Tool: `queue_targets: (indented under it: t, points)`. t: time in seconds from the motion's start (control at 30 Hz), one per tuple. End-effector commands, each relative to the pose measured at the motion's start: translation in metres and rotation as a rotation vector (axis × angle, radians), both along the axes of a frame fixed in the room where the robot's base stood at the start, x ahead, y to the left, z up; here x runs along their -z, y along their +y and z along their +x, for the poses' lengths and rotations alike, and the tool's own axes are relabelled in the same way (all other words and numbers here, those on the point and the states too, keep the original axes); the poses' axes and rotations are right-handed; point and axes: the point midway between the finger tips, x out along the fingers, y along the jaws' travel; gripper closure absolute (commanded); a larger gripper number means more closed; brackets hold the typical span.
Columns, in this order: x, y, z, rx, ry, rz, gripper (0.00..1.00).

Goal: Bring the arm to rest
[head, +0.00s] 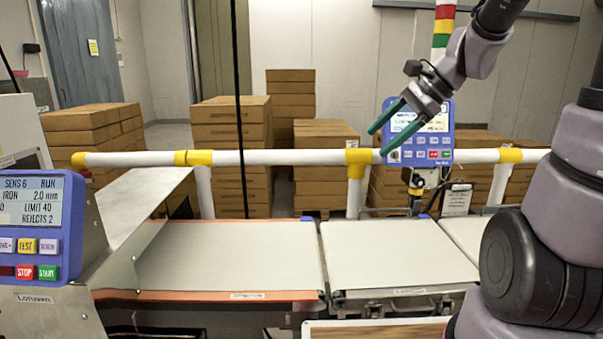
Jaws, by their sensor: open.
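My gripper (383,132) is at the upper right in the head view, raised well above the belts. Its two green fingers are apart, with nothing between them, and point down and to the left. It appears in front of the blue control panel (447,138) and partly covers it. I cannot tell how far apart the two are. My arm comes down from the upper right edge, bent, and its thick lower links fill the right side.
A white and yellow rail (270,157) runs across behind the belts. The left belt (225,255) and middle belt (385,252) look empty. A second blue panel (35,228) stands at the left. Stacked brown boxes (230,135) stand behind the rail. A wooden-topped surface (375,330) shows at the bottom.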

Motion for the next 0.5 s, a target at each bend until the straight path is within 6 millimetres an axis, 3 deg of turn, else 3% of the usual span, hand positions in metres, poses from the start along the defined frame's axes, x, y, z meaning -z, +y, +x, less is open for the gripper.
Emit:
queue_targets:
  t: [0.03,0.2,0.5]
  points:
    - [-0.009,-0.002,-0.016,-0.074,-0.081,-0.089,0.19]
    - [-0.031,-0.024,-0.059,-0.308,-0.331,-0.387,0.19]
    - [-0.062,-0.062,-0.101,-0.571,-0.634,-0.759,0.19]
